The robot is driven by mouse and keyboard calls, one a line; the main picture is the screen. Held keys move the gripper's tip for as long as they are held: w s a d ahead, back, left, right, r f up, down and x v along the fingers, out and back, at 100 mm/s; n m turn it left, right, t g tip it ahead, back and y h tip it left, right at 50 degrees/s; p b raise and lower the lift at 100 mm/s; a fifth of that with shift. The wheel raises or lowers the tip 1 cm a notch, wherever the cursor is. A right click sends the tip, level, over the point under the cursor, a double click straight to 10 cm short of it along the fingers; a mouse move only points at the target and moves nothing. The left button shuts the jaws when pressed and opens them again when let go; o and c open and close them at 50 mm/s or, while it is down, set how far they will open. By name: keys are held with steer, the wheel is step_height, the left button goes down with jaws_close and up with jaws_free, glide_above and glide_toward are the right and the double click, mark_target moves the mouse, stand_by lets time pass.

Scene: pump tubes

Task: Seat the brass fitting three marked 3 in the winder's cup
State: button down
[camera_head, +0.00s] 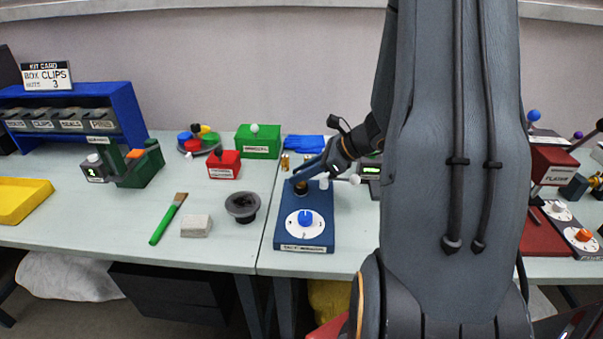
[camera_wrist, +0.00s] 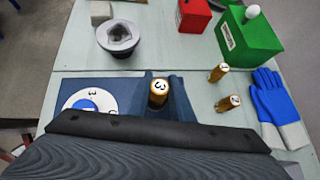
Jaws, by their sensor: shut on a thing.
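The brass fitting (camera_wrist: 158,94) has a white top marked 3 and stands between my gripper's fingers in the wrist view. My gripper (camera_head: 306,176) is shut on it, over the back part of the blue winder (camera_head: 318,228). The winder has a white dial (camera_head: 305,222) with a blue knob at its front. A dark round part (camera_head: 300,187) shows just under the fingers in the head view. The cup cannot be told apart clearly there, and the fitting's lower end is hidden, so I cannot tell whether it is inside the cup.
Two other brass fittings, marked 1 (camera_wrist: 219,73) and 2 (camera_wrist: 228,102), stand close behind the winder. Blue gloves (camera_wrist: 277,98), a green box (camera_head: 258,141) and a red box (camera_head: 224,164) are nearby. A dark round funnel-like holder (camera_head: 242,206) stands left of the winder.

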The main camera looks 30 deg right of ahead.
steer(key=shift+f, duration=0.3)
steer(key=c, duration=1.6)
jaws_free()
steer(key=shift+o, duration=0.2)
